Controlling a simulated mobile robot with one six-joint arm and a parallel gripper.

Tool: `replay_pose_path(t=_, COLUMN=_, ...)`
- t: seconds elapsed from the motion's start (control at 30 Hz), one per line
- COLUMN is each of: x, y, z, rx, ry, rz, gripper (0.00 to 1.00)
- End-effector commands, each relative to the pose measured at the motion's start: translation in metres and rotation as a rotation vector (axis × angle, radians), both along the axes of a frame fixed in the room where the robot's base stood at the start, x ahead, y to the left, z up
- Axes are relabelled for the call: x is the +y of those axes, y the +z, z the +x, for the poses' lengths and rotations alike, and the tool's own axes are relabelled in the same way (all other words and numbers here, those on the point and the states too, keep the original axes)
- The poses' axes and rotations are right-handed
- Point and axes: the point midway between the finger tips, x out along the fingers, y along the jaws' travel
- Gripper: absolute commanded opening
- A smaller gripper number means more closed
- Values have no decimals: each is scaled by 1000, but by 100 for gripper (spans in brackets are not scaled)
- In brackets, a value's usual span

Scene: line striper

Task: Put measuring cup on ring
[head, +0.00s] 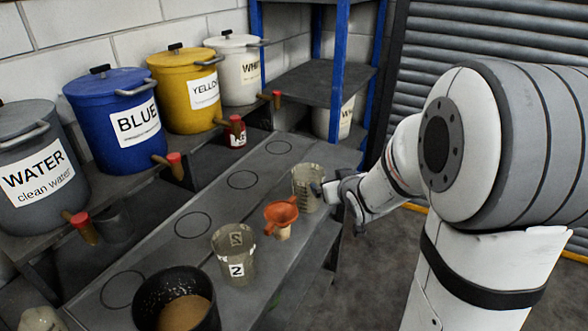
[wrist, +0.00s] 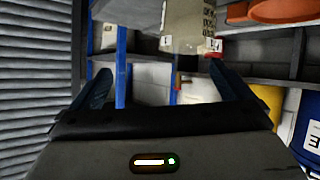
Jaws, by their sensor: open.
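A clear measuring cup (head: 307,190) stands upright on the grey bench near its right edge. My gripper (head: 330,190) is open just right of it, with the fingertips close to its side; I cannot tell whether they touch. In the wrist view a clear cup with a label (wrist: 187,25) is at the top, beyond my open gripper (wrist: 160,68), not clearly between the fingers. Another measuring cup, marked 2 (head: 233,260), stands nearer on the bench. Black rings are drawn along the bench: far ring (head: 279,147), second ring (head: 242,179), third ring (head: 193,224), near ring (head: 122,290).
An orange funnel (head: 281,213) stands between the cups. A black bucket (head: 148,297) of brown material is at the front. Water (head: 36,165), blue (head: 117,110), yellow (head: 185,90) and white (head: 236,68) buckets line the wall shelf, with taps jutting out. A blue-post rack (head: 316,80) stands behind.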

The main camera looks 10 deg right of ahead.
Motion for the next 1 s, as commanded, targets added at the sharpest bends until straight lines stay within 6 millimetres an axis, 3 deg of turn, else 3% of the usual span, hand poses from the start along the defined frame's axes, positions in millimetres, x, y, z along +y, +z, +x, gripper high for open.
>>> replay_pose_path(t=0.03, x=0, y=-19, z=14, rx=-48, ry=31, rz=18, gripper=100)
replay_pose_path(t=0.13, x=5, y=-36, z=35, rx=-170, ry=106, rz=65, gripper=100)
replay_pose_path(t=0.37, x=16, y=-61, z=50, rx=-370, ry=233, rz=186, gripper=100)
replay_pose_path(t=0.63, x=22, y=-65, z=56, rx=-453, ry=281, rz=248, gripper=100)
replay_pose_path(t=1.0, x=42, y=-61, z=99, rx=-452, ry=282, rz=247, gripper=100)
